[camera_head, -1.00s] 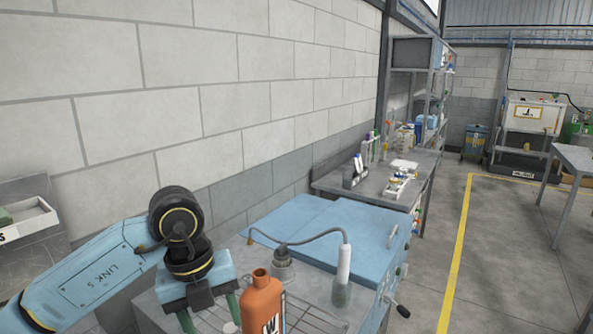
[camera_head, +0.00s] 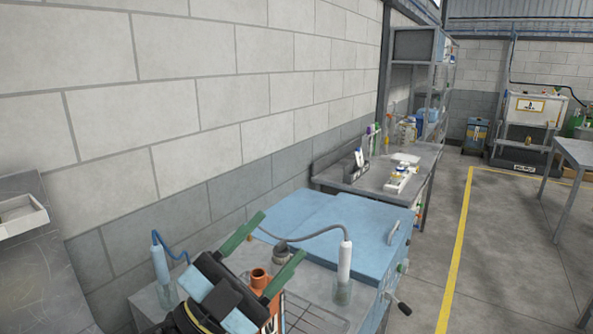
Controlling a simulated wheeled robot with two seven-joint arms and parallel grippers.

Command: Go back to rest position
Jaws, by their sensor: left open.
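My left gripper (camera_head: 284,232) shows at the bottom centre, with its two green fingers spread apart and pointing up and to the right. Nothing is between the fingers. The gripper covers part of an orange bottle (camera_head: 259,277) that stands on the grey bench behind it. My right gripper is not in view.
A blue-lidded cabinet (camera_head: 335,228) stands right of the gripper. A wand with a hose (camera_head: 344,262) stands in a clear jar on the right, and a similar wand (camera_head: 160,262) is on the left. Open floor lies right.

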